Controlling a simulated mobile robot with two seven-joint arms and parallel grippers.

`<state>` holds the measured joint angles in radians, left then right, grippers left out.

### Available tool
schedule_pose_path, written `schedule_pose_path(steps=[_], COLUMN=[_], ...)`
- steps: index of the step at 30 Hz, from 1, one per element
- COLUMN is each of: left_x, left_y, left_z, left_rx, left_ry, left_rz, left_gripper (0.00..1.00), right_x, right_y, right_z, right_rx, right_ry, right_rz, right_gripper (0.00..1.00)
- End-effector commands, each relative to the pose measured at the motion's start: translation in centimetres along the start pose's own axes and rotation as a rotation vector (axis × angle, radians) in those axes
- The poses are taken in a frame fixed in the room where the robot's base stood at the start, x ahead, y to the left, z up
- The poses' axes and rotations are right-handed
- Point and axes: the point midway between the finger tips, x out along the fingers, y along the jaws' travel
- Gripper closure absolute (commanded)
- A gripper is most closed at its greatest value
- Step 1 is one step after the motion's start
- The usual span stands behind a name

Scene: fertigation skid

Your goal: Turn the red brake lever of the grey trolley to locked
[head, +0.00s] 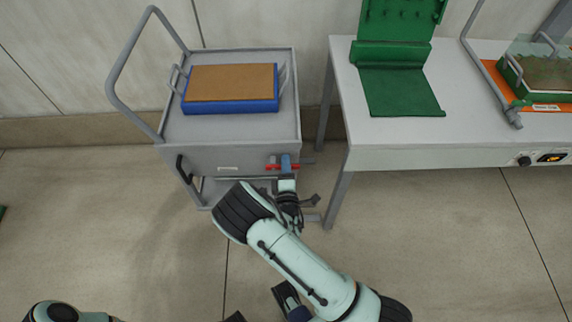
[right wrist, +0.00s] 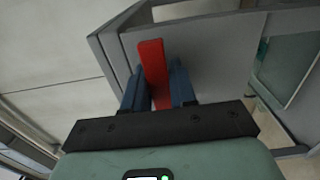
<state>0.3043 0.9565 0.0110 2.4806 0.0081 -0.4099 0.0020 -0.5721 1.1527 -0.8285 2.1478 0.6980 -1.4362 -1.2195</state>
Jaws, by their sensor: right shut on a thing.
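The grey trolley (head: 228,158) stands at the left of the head view, against the wall. The red brake lever (head: 272,167) is on the right part of its front face and looks about level. My right gripper (head: 286,165) is at the lever, and its blue fingers cover the lever's middle. In the right wrist view, the red lever (right wrist: 152,62) runs between the two blue fingers of my right gripper (right wrist: 156,88), which is shut on it. I see no lock marking.
A blue crate with a brown top (head: 230,107) sits on the trolley. A black handle (head: 183,168) is on its front left. A white table (head: 450,130) with a green mat (head: 400,92) stands close on the right.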

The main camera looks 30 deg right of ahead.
Motion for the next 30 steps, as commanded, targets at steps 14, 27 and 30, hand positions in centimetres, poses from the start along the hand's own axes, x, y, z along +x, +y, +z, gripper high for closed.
schedule_pose_path(steps=[14, 27, 30], left_x=[0.0, 0.0, 0.0], left_y=[0.0, 0.0, 0.0], left_z=[0.0, 0.0, 0.0], left_rx=[0.0, 0.0, 0.0], left_ry=[0.0, 0.0, 0.0], left_rz=[0.0, 0.0, 0.0], left_gripper=[0.57, 0.57, 0.57], right_x=[0.0, -3.3, -5.7], right_y=[0.0, -0.1, -0.1], right_z=[0.0, -0.1, -0.1], right_rx=[-0.005, -0.006, -0.007], right_ry=[0.0, 0.002, 0.003], right_rz=[-0.001, -0.003, -0.004], right_gripper=[0.53, 0.53, 0.53])
